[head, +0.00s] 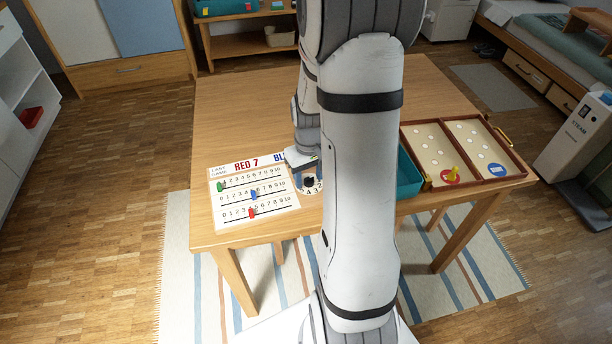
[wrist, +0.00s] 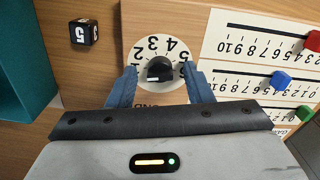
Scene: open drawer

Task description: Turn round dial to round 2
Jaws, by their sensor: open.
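The round dial (wrist: 142,62) is a white disc with black numbers; 2, 3, 4 and 5 can be made out in the wrist view. A black knob (wrist: 160,69) with a small white mark sits at its middle; which number it points to is not clear. My gripper (wrist: 158,72) is open, one blue-grey finger on each side of the knob, apart from it. In the head view the dial (head: 311,190) lies at the table's front edge, partly hidden by my arm, with my gripper (head: 301,160) just above it.
A scoreboard (head: 286,202) with coloured sliders lies left of the dial. A black die (wrist: 84,32) lies beside the dial in the wrist view. A teal tray (head: 408,178) and an open board case (head: 430,140) are at the right. The back left tabletop is clear.

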